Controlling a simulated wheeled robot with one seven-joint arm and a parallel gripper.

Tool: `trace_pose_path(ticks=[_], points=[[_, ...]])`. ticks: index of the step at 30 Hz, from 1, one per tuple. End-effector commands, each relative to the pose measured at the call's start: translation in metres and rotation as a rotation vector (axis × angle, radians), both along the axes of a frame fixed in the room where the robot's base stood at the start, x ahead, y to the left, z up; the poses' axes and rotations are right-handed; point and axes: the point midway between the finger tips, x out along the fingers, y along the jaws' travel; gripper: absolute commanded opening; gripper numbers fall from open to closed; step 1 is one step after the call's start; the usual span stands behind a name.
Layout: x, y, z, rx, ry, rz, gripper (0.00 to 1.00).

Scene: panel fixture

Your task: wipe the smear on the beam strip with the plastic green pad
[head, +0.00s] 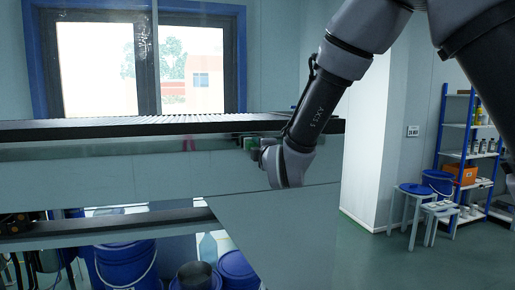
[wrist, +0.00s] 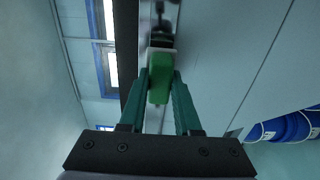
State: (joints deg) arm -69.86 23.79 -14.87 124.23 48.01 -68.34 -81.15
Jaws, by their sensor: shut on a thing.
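The green pad (wrist: 160,78) is a rounded green block held between the teal fingers of my gripper (wrist: 161,90) in the wrist view. A pale edge shows at the pad's far end, close to the shiny beam strip (wrist: 149,121); I cannot tell if they touch. In the head view the beam strip (head: 120,151) runs along the front of the beam, under its black top edge. There my gripper (head: 257,146) is at the strip's right part, with a bit of green showing. Dark and reddish marks show near it; I cannot tell which is the smear.
A large pale panel (head: 285,225) slopes below the beam. Blue buckets (head: 125,265) stand under the lower rail at left. A white pillar (head: 368,150), stools (head: 415,193) and a blue shelf (head: 465,150) stand at right, apart from the beam.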

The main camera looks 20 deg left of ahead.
Motion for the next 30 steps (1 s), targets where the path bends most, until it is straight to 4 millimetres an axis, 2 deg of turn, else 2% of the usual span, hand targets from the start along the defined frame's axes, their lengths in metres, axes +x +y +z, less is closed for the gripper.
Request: trace_pose_path(ticks=[30], points=[[0.01,0.007,0.0,0.0,-0.001,0.001,0.0]])
